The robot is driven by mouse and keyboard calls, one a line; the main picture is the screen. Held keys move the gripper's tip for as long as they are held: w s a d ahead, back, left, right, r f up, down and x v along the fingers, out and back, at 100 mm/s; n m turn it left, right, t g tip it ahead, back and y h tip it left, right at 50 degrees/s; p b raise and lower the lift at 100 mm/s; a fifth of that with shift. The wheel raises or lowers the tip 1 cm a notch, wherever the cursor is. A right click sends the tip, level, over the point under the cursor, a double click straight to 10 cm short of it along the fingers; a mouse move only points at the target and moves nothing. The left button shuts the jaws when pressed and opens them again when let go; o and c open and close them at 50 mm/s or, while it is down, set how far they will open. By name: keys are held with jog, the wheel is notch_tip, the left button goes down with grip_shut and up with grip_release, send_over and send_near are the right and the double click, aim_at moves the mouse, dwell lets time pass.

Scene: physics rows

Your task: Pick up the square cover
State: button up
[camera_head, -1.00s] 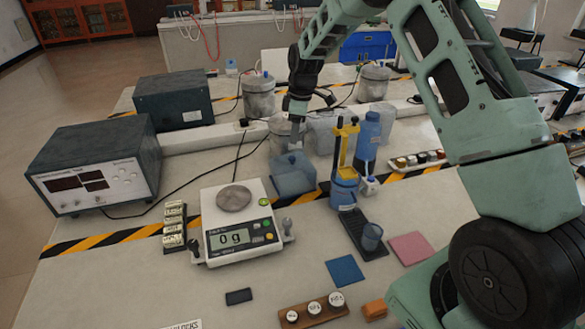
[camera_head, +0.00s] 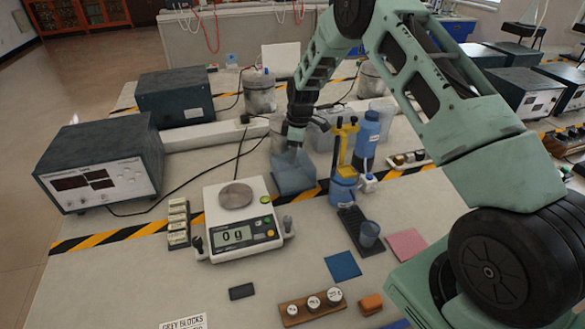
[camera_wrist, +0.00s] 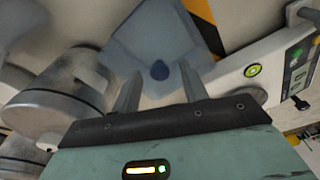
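The square cover (camera_head: 293,176) is a translucent grey-blue square piece on the bench, behind and to the right of the scale. In the wrist view, the cover (camera_wrist: 150,35) shows a dark blue round knob (camera_wrist: 160,70) on top. My gripper (camera_head: 294,150) points down just above the cover in the head view. In the wrist view, my gripper (camera_wrist: 160,82) is open, with one finger on each side of the knob and a gap between. I cannot tell whether the fingertips are level with the knob.
The scale (camera_head: 238,234) reads 0 g and stands close in front. A blue and yellow stand (camera_head: 344,165) and a blue bottle (camera_head: 367,138) are just right of the cover. A grey metal canister (camera_wrist: 55,105) is close beside my gripper in the wrist view.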

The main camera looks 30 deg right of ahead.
grip_shut()
